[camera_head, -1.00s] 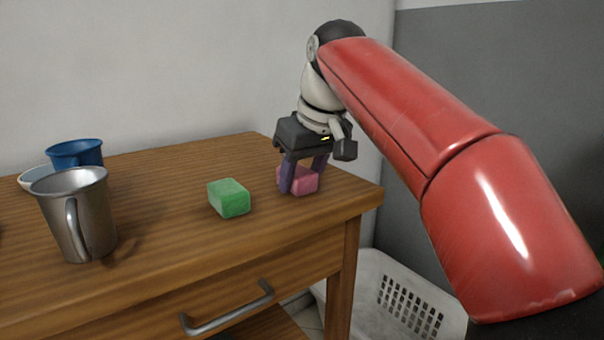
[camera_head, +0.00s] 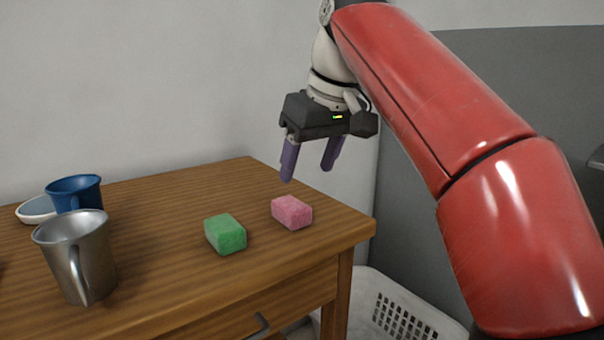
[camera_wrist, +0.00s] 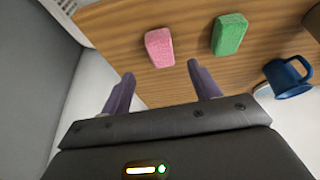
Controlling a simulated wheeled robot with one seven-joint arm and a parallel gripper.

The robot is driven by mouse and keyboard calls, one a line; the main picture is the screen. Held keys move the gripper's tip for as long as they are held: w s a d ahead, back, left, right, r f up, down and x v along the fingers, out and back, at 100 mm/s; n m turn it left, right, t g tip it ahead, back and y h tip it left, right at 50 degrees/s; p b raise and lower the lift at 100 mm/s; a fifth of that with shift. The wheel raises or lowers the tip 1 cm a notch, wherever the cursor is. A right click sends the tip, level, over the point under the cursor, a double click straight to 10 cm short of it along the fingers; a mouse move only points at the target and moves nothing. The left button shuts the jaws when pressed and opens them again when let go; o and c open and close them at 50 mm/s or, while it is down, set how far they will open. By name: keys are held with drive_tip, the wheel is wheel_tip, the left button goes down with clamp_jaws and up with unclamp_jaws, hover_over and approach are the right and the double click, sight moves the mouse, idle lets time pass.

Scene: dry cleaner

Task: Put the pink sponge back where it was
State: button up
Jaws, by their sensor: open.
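The pink sponge (camera_head: 292,212) lies on the wooden table near its right end, to the right of the green sponge (camera_head: 225,234). My gripper (camera_head: 307,174) is open and empty, raised above and behind the pink sponge, apart from it. In the wrist view, the pink sponge (camera_wrist: 159,47) lies beyond the open fingers (camera_wrist: 163,85), and the green sponge (camera_wrist: 229,34) is to its right. Nothing is between the fingers.
A metal mug (camera_head: 78,258), a blue mug (camera_head: 76,192) and a white dish (camera_head: 37,209) stand at the table's left. A white perforated basket (camera_head: 405,318) is on the floor right of the table (camera_head: 180,262). A wall rises behind the table.

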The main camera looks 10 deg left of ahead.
drive_tip(key=shift+v, duration=1.15)
drive_tip(key=s+d+f+m+t+h, duration=0.1)
drive_tip(key=d+f+m, duration=0.15)
drive_tip(key=d, duration=0.25)
drive_tip(key=s+d+f+m, duration=0.1)
drive_tip(key=s+d+f, duration=0.1)
drive_tip(key=d+f, duration=0.15)
drive_tip(key=s+d+f+m, duration=0.2)
drive_tip(key=s+d+f, duration=0.2)
drive_tip(key=f, duration=0.4)
drive_tip(key=s+d+f+m+t+h, duration=0.1)
drive_tip(key=s+d+f+m, duration=0.1)
drive_tip(key=s+d+f, duration=0.3)
drive_tip(key=s+d+f+m+h, duration=0.1)
drive_tip(key=s+d+f+m, duration=0.1)
drive_tip(key=s+d+f, duration=0.2)
drive_tip(key=d+f, duration=0.3)
drive_tip(key=f, duration=0.3)
drive_tip(key=shift+s+d+f+t, duration=0.25)
drive_tip(key=shift+s+f+t, duration=0.05)
drive_tip(key=shift+s, duration=0.05)
